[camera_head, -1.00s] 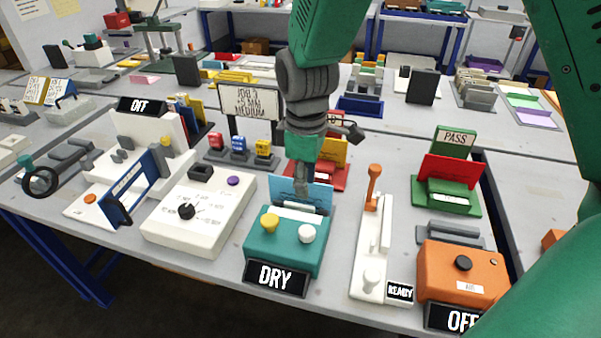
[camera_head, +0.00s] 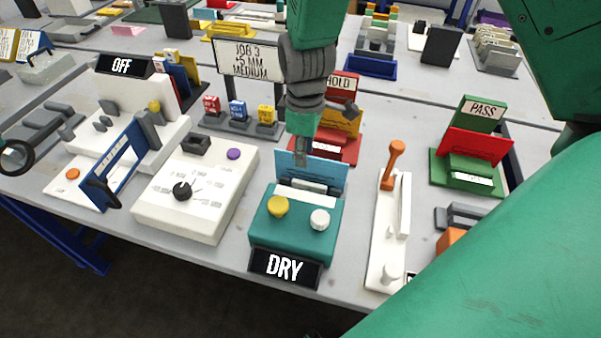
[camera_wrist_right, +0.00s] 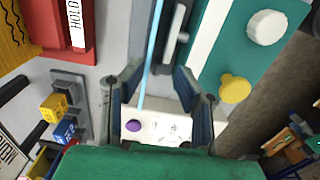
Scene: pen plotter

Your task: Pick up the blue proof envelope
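The blue envelope (camera_head: 328,178) stands upright in a slot at the back of the teal box with the DRY sign (camera_head: 300,238). In the right wrist view the envelope (camera_wrist_right: 154,52) shows edge-on as a thin light-blue strip. The two fingers of my right gripper (camera_wrist_right: 160,82) are spread apart, with the envelope between them and gaps on both sides. My left gripper is out of view.
A white box with a black knob (camera_head: 195,195) stands to the left. A white device with an orange lever (camera_head: 395,165) stands to the right. Behind are a red HOLD rack (camera_head: 325,150), a green PASS stand (camera_head: 482,112) and small colored blocks (camera_head: 238,112).

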